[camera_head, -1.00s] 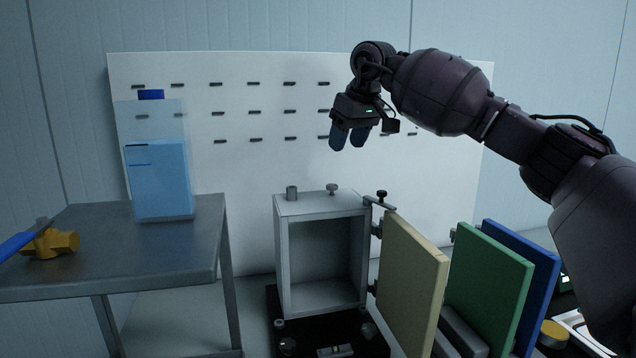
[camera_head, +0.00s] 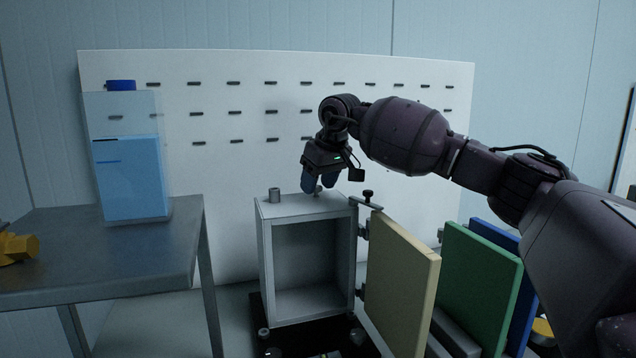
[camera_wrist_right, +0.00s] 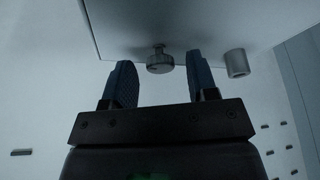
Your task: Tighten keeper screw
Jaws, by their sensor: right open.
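A small grey knob-headed screw (camera_wrist_right: 160,62) stands on the top of the grey open-fronted cabinet (camera_head: 263,265). In the wrist view it sits between the fingertips of my right gripper (camera_wrist_right: 159,78), with a visible gap on each side. In the head view the right gripper (camera_head: 320,183) is open just above the cabinet top, and its fingers partly hide the screw. A second, dark knob (camera_head: 368,194) stands on a bracket at the cabinet's upper right corner, by the door hinge. Which one is the keeper screw I cannot tell. My left gripper is out of view.
A table (camera_head: 130,255) at left holds a blue container (camera_head: 130,178).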

